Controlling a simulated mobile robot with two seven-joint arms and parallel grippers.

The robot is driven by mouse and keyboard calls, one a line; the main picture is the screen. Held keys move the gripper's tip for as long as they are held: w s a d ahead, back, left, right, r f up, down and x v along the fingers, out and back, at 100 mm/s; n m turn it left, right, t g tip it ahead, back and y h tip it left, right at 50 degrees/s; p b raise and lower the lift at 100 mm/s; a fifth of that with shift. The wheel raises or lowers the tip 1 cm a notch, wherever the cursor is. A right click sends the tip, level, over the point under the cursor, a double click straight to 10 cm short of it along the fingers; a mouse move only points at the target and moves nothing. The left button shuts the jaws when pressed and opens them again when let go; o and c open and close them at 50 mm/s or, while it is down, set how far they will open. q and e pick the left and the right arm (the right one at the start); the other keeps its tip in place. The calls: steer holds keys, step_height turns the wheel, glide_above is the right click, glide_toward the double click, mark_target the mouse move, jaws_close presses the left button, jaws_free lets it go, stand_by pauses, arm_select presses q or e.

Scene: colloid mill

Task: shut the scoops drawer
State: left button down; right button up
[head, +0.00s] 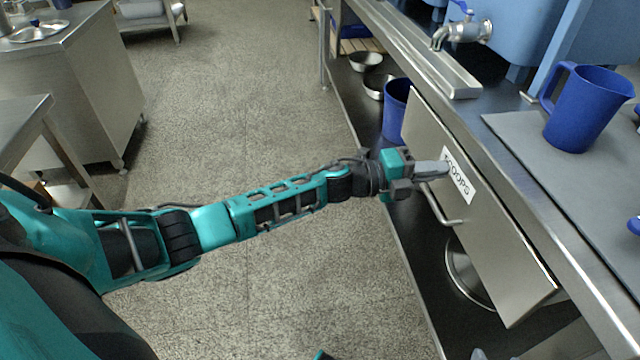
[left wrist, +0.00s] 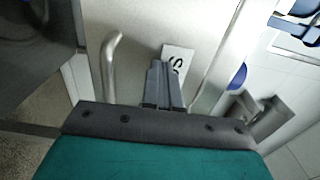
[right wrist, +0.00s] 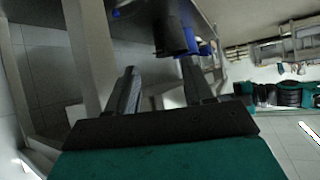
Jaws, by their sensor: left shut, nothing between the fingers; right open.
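The scoops drawer's steel front (head: 510,270) hangs under the bench, with a white "SCOOPS" label (head: 459,176) and a bar handle (head: 440,208). I cannot tell how far it stands out from the bench. My left gripper (head: 444,168) is shut and empty, its fingertips at the drawer front beside the label and above the handle; contact is not clear. The left wrist view shows the fingers (left wrist: 163,68) over part of the label (left wrist: 178,60), with the handle (left wrist: 110,65) to their left. My right gripper (right wrist: 160,85) is open and empty, away from the drawer.
A blue jug (head: 585,110) stands on a grey mat on the bench (head: 615,315). A lower shelf (head: 425,265) holds a blue container (head: 395,110), metal bowls (head: 366,62) and a round metal item (head: 466,270).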

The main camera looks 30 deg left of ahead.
arm_select(q)
steer(key=shift+x, duration=1)
arm_select(e)
steer(key=shift+w+d+r, duration=0.1)
steer(key=shift+w+d, duration=0.15)
steer(key=shift+w, duration=0.05)
arm_select(q)
steer(key=shift+r, duration=0.25)
